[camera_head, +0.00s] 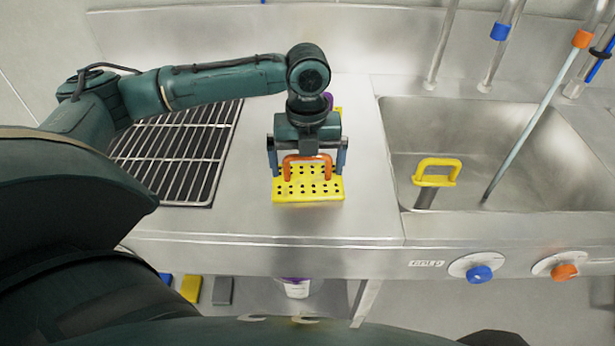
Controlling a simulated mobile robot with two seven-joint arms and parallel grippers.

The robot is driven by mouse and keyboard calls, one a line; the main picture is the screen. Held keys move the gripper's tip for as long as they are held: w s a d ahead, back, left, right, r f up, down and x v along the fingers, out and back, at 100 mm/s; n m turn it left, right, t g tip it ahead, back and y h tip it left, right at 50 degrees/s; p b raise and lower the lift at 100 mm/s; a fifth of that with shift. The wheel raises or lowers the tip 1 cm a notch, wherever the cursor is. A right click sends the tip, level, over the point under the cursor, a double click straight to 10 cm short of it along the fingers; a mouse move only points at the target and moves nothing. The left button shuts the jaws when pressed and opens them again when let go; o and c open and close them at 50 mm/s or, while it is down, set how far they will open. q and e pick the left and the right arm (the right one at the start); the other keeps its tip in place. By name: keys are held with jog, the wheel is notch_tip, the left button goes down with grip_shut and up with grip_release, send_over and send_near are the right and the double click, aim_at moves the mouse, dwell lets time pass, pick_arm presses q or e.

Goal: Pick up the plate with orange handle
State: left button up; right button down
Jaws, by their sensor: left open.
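The plate with orange handle is a yellow perforated plate (308,191) lying on the steel counter in the middle of the head view. Its orange handle (308,158) arches up from the plate. My left gripper (307,170) is right above the plate, pointing down, with its two fingers apart, one on each side of the orange handle. The fingers look clear of the handle's sides; exact contact cannot be told. The back of the plate is partly hidden by the gripper. My right gripper is not in view.
A steel sink (500,130) is at the right, with a yellow handle (437,171) of another item inside it. A wire rack (180,150) is at the left. A purple item (328,101) shows partly behind my gripper. The counter in front of the plate is clear.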

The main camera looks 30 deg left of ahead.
pick_arm(q)
jog(key=shift+c, duration=0.6)
jog(key=c, duration=1)
